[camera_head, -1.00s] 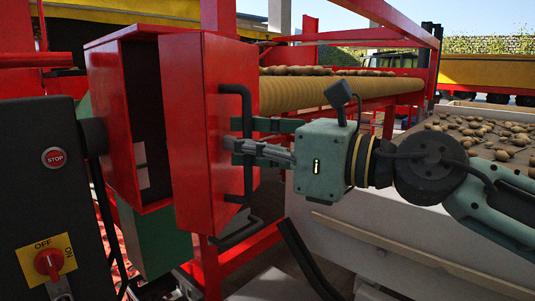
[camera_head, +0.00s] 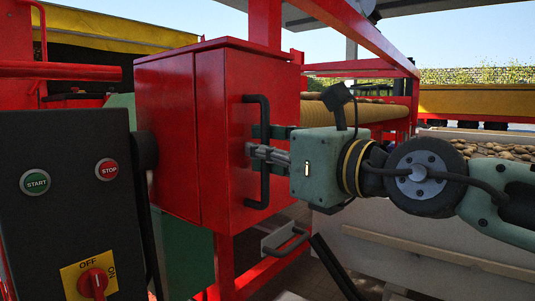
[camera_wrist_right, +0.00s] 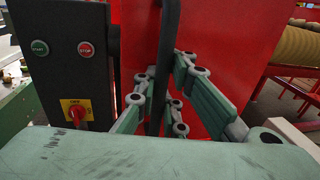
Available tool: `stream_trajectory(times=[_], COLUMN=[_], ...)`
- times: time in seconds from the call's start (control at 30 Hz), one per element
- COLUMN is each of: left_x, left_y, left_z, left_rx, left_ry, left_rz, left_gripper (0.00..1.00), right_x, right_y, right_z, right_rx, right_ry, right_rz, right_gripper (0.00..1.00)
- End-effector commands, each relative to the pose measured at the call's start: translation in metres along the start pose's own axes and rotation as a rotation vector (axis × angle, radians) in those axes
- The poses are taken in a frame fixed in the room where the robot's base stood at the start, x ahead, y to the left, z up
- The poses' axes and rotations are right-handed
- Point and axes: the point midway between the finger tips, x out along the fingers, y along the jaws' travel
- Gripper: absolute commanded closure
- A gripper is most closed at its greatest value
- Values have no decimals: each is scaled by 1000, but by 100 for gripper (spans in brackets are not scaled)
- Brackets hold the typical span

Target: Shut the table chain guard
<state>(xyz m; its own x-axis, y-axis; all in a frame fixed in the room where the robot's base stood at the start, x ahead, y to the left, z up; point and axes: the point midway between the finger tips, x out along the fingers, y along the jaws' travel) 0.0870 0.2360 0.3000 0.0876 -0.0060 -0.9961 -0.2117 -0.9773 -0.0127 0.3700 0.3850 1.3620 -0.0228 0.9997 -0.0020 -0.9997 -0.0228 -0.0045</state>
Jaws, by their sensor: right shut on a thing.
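The table chain guard (camera_head: 222,130) is a red metal box cover with a black vertical bar handle (camera_head: 264,190) on its right face. In the head view its door meets the red box body (camera_head: 165,135) along a thin seam, with no open gap showing. My right gripper (camera_head: 262,145) is shut on the black handle, its fingers on both sides of the bar. The right wrist view shows the handle (camera_wrist_right: 171,50) running between the fingers, with the red guard face (camera_wrist_right: 225,50) behind. My left gripper is not in view.
A black control box (camera_head: 65,190) with start and stop buttons and a red rotary switch (camera_head: 92,283) stands at the left, close to the guard. A conveyor roller (camera_head: 315,108) and red frame lie behind. A second, lower handle (camera_head: 287,243) is below the guard.

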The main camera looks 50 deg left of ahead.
Motion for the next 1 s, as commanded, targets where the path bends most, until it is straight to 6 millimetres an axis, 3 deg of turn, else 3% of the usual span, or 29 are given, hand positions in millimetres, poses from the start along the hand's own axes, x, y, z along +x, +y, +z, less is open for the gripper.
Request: stream_trajectory(times=[0.27, 0.3, 0.4, 0.83, 1.0], left_x=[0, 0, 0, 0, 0], left_y=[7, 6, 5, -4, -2], left_z=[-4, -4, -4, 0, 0], left_rx=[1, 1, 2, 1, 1], left_ry=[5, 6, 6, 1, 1], left_rz=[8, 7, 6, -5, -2], left_gripper=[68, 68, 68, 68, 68], right_x=[2, 2, 1, -1, -16], right_y=[5, 5, 4, 1, 0], right_z=[-5, -5, -4, -1, -1], right_rx=[-4, -4, -3, 0, 0], right_ry=[12, 12, 10, 3, 2], right_rz=[11, 10, 9, 3, 2], right_gripper=[100, 89, 82, 82, 82])
